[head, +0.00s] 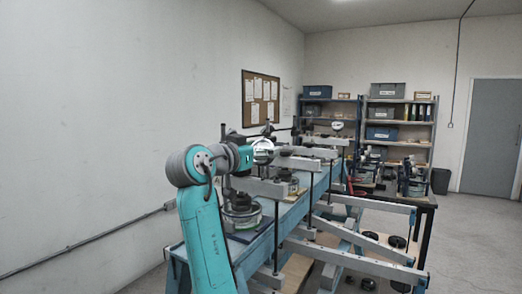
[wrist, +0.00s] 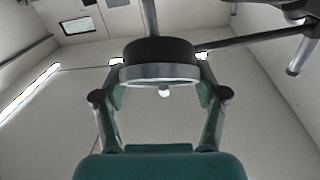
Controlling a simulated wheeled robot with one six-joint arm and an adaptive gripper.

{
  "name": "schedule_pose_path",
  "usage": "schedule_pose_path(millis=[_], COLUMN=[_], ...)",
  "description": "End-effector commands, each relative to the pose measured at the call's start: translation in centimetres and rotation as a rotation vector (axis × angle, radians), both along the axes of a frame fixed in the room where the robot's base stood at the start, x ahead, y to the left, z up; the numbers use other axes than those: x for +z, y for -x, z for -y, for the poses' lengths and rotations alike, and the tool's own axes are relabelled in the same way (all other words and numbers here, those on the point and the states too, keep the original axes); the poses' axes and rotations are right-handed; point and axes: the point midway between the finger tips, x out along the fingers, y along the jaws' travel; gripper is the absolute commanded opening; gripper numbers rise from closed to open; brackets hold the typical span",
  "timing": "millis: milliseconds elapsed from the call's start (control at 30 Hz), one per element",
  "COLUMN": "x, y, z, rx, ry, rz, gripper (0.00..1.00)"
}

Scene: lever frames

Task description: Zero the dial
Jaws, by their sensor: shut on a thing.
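The dial (head: 263,144) shows in the head view as a small pale round face at the end of my arm, beside a grey lever beam. Its reading is too small to make out. In the wrist view the dial (wrist: 158,52) is a dark round body with a pale grey rim, seen from the rim side and edge-on. My gripper (wrist: 160,95) has one finger at each side of it and is shut on it. In the head view my gripper (head: 248,152) partly hides behind the arm and the dial.
A long blue lever frame (head: 307,200) with grey beams, posts and round weights runs away to the right of my arm. A dark rod (wrist: 255,38) reaches the dial from the right in the wrist view. Shelves (head: 398,120) stand at the back. Bare floor (head: 470,240) lies at the right.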

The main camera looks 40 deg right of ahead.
Motion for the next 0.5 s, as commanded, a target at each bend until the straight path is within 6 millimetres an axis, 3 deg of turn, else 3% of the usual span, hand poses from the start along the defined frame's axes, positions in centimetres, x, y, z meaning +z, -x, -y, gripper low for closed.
schedule_pose_path(millis=[467,500], x=[-0.01,-0.01], y=[-0.03,-0.03], z=[0.01,0.01], rx=[0.056,0.056], ry=[0.022,0.022], rz=[-0.056,-0.056], gripper=[0.37,0.81])
